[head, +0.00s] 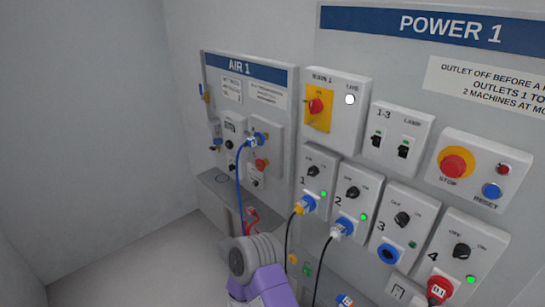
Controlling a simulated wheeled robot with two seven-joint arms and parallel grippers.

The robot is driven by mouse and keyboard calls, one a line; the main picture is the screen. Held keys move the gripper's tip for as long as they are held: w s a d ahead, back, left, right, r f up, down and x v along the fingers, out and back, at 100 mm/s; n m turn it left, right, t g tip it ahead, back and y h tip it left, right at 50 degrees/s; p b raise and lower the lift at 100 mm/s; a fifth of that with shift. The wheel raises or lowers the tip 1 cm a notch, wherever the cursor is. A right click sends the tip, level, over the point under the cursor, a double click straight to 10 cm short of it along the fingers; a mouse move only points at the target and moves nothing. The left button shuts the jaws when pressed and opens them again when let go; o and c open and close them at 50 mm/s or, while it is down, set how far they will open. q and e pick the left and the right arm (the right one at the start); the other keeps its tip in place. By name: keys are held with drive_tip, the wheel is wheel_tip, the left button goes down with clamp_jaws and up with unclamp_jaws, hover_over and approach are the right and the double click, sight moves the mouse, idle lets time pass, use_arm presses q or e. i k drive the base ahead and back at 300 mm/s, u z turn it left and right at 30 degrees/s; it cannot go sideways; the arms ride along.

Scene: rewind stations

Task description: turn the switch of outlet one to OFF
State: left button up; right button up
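Outlet one (319,180) is the leftmost box in the lower row of the POWER 1 panel. Its black rotary switch (312,171) sits near the top of the box, with small labels too blurred to read. A green lamp (323,194) on this box is lit. A yellow plug (300,208) with a dark cable sits in its blue socket (309,203). Part of my arm, grey and purple, rises at the bottom centre, below and left of outlet one. Neither gripper shows in the head view.
Outlets two (351,192), three (401,220) and four (461,250) stand to the right. A red main switch (316,106) is above outlet one. A stop button (454,165) is at the upper right. The AIR 1 panel (213,70) with a blue hose (239,185) is left.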

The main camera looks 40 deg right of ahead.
sight(313, 170)
drive_tip(key=i, duration=1.6)
drive_tip(key=z, duration=2.4)
drive_tip(key=k, duration=0.1)
drive_tip(key=u, duration=0.35)
